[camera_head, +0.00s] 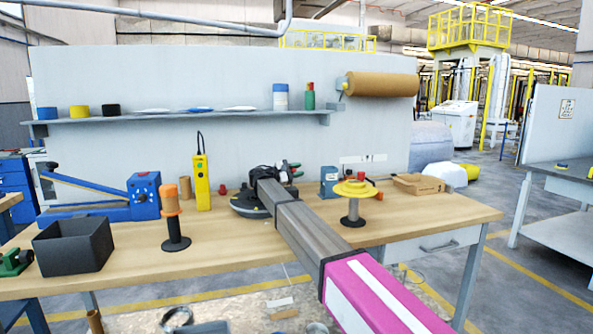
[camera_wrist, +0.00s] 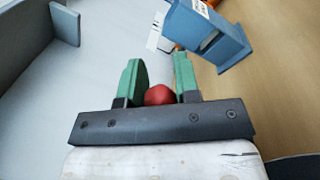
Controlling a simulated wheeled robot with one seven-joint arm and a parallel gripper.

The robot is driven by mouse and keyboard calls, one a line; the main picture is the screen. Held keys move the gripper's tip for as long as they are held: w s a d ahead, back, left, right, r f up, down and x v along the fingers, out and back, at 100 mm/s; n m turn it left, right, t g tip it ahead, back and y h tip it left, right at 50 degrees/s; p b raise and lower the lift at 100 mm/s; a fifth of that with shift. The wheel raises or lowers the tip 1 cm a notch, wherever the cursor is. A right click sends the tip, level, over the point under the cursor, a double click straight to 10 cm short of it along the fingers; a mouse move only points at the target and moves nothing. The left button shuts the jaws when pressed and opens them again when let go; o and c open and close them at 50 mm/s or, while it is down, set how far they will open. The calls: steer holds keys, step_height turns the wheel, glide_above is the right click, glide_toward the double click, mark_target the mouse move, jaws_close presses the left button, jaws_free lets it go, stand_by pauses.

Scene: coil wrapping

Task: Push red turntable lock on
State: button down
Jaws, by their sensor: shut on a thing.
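My gripper (camera_wrist: 160,82) has two green fingers, and they stand on either side of a red rounded knob (camera_wrist: 158,95), the red turntable lock, close against it. In the head view my gripper (camera_head: 289,169) is at the back of the workbench, partly hidden by my arm. The dark round turntable (camera_head: 246,208) sits on the bench beneath my arm, which hides its right part. The lock cannot be made out clearly in the head view.
A blue box (camera_head: 328,181) stands right of my gripper and shows in the wrist view (camera_wrist: 218,40). A yellow spool (camera_head: 354,189) stands right of my arm. A yellow handheld device (camera_head: 202,184), an orange-handled stand (camera_head: 171,205) and a black bin (camera_head: 73,246) are left.

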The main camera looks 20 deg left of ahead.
steer(key=shift+s+d+f, duration=0.1)
steer(key=shift+s+f, duration=0.2)
steer(key=shift+f, duration=0.1)
stand_by(0.3)
steer(key=c, duration=0.8)
jaws_free()
steer(key=shift+c, duration=0.2)
steer(key=shift+s, duration=0.1)
steer(key=v, duration=0.9)
steer(key=shift+s, duration=0.1)
steer(key=shift+v, duration=0.8)
